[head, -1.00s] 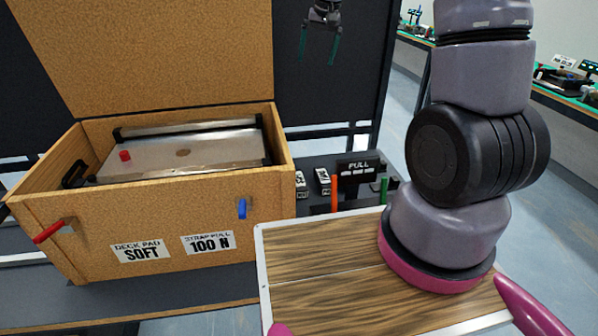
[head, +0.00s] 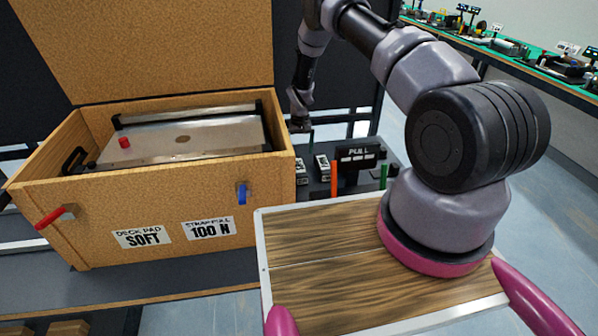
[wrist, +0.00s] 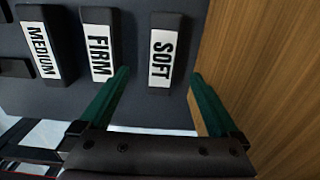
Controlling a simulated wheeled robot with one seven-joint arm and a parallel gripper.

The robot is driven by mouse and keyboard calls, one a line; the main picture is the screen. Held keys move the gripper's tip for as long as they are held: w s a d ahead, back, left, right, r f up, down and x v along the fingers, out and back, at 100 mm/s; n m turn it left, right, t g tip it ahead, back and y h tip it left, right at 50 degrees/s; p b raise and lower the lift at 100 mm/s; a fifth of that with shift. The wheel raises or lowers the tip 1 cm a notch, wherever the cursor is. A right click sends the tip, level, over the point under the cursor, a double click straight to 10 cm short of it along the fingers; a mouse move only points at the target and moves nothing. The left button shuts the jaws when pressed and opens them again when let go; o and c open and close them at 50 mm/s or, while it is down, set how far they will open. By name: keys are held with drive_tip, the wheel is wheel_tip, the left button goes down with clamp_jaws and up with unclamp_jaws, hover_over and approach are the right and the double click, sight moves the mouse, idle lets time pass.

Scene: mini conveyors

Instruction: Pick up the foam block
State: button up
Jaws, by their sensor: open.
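Several dark blocks with white labels lie on a dark surface in the wrist view: a SOFT block (wrist: 164,50), a FIRM block (wrist: 100,45) and a MEDIUM block (wrist: 40,45). I cannot tell by look which material each is. My gripper (wrist: 160,74) is open and empty, its green fingers on either side of the SOFT block's lower end, the left one close to the FIRM block. I cannot tell how high above the blocks they are. In the head view my gripper (head: 304,135) is beside the crate's right wall, above the labelled blocks (head: 322,167).
A wooden crate (head: 100,205) labelled DECK PAD SOFT and STRAP PULL 100 N stands at left, lid up, a metal plate inside. Its wall (wrist: 265,60) is right beside my right finger. A PULL sign (head: 358,154) and red and green posts (head: 334,178) stand near the blocks.

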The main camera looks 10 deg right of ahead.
sight(299, 165)
drive_tip(key=f, duration=0.9)
drive_tip(key=shift+w+a+f, duration=0.15)
drive_tip(key=shift+w+f, duration=0.05)
drive_tip(key=c, duration=1.5)
